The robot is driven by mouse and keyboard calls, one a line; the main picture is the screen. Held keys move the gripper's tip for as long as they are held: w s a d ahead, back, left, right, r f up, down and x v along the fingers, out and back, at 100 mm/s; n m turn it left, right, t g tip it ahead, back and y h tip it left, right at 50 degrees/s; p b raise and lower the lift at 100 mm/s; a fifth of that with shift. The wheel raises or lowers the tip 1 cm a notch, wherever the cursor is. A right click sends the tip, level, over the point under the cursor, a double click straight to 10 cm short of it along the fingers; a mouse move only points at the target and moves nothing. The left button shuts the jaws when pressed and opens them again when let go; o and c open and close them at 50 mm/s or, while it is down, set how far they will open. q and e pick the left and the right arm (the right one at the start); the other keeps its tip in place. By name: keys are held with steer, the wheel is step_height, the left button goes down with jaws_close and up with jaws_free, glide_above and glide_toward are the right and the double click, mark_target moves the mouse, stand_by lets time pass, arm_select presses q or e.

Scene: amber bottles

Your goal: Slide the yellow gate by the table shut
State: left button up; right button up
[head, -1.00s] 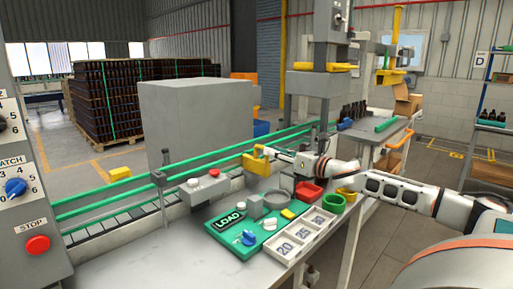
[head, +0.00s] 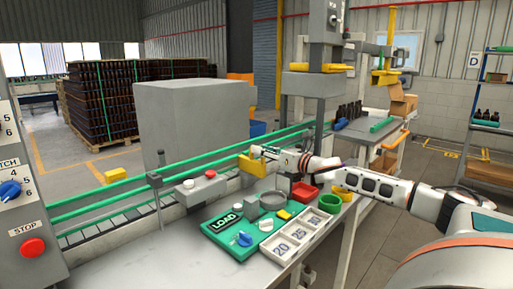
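The yellow gate (head: 251,167) is a small upright yellow plate beside the green-railed conveyor, behind the table. My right gripper (head: 262,152) is at its upper edge, with the arm reaching in from the right. The fingers are small and overlap the gate in the picture. I cannot tell whether they touch it or how far apart they are. The grey table (head: 205,262) is in front of the gate. My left gripper is not in view.
A grey button box (head: 203,190) is left of the gate. A large grey cabinet (head: 190,125) stands behind the conveyor.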

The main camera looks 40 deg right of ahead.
steer(key=shift+w+a+r, duration=0.1)
steer(key=shift+w+r, duration=0.15)
steer(key=shift+w, duration=0.05)
steer(key=shift+w+p, duration=0.55)
steer(key=shift+w+a+f, duration=0.1)
steer(key=shift+w+f, duration=0.1)
steer(key=shift+w, duration=0.5)
steer(key=shift+p, duration=0.3)
jaws_close()
